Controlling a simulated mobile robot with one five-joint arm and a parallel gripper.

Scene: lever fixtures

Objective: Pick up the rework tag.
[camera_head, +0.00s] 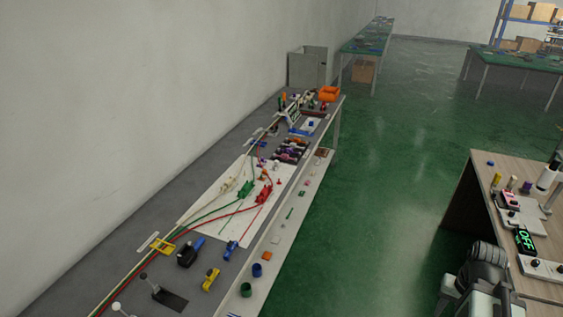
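I cannot pick out the rework tag for certain at this size. A small flat orange piece (266,257) lies on the white front ledge of the long bench (75,277); I cannot tell whether it is a tag. Part of my grey arm shows at the lower right, beside the wooden table (480,185). Its end is not clear, and I cannot make out my gripper's fingers.
A white sheet with red, green and white cables (236,210) covers the bench's middle. Lever fixtures (170,298) stand at its near end. An orange object (329,93) is at its far end. The wooden table holds a green display (525,240). Green floor (400,170) between is clear.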

